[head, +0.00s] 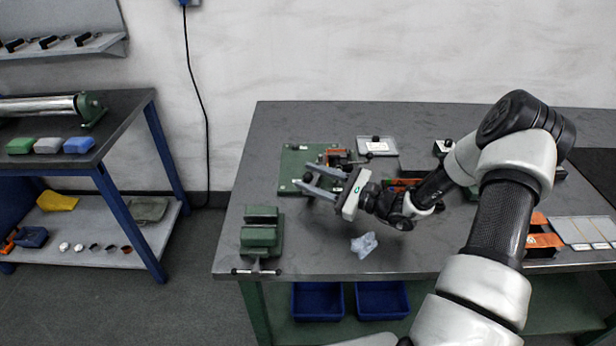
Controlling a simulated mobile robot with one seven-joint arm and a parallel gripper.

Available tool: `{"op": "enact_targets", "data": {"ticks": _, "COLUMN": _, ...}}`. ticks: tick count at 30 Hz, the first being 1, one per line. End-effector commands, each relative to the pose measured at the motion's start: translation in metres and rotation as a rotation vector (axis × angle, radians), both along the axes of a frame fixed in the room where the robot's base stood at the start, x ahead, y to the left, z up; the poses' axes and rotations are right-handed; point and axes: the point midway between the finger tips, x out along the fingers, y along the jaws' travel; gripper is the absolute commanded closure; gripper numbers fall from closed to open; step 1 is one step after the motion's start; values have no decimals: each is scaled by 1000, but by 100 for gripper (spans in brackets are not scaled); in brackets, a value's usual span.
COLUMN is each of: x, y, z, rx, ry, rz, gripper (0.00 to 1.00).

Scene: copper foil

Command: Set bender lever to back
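A green base plate (291,160), apparently the bender, lies flat on the grey workbench. A copper-orange piece (335,153) and dark parts sit at its right side. My gripper (302,176) reaches over the plate from the right, its two grey fingers spread apart and pointing left. A small black knob (308,178) shows between the fingertips; it may be the lever's end. I cannot tell whether the fingers touch it. The lever's shaft and its exact position are hidden or too small to make out.
A green vise (262,235) stands at the bench's front left. A crumpled bluish-white cloth (364,245) lies in front of my gripper. A pale plate with a dark handle (377,146) lies behind. Copper pieces (541,238) and flat panels (580,231) lie at right.

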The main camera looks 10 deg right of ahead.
Motion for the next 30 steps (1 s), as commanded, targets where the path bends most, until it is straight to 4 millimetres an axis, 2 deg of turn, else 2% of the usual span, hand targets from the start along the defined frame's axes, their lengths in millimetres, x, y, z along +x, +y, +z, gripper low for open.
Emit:
{"op": "enact_targets", "data": {"ticks": 3, "x": 5, "y": 6, "z": 0, "rx": 0, "ry": 1, "rz": 1, "gripper": 61}}
{"op": "enact_targets", "data": {"ticks": 12, "x": 6, "y": 8, "z": 0, "rx": 1, "ry": 1, "rz": 0, "gripper": 61}}
{"op": "enact_targets", "data": {"ticks": 14, "x": 6, "y": 8, "z": 0, "rx": 1, "ry": 1, "rz": 0, "gripper": 70}}
{"op": "enact_targets", "data": {"ticks": 19, "x": 6, "y": 8, "z": 0, "rx": 1, "ry": 1, "rz": 0, "gripper": 98}}
{"op": "enact_targets", "data": {"ticks": 30, "x": 8, "y": 8, "z": 0, "rx": 2, "ry": 0, "rz": -9, "gripper": 100}}
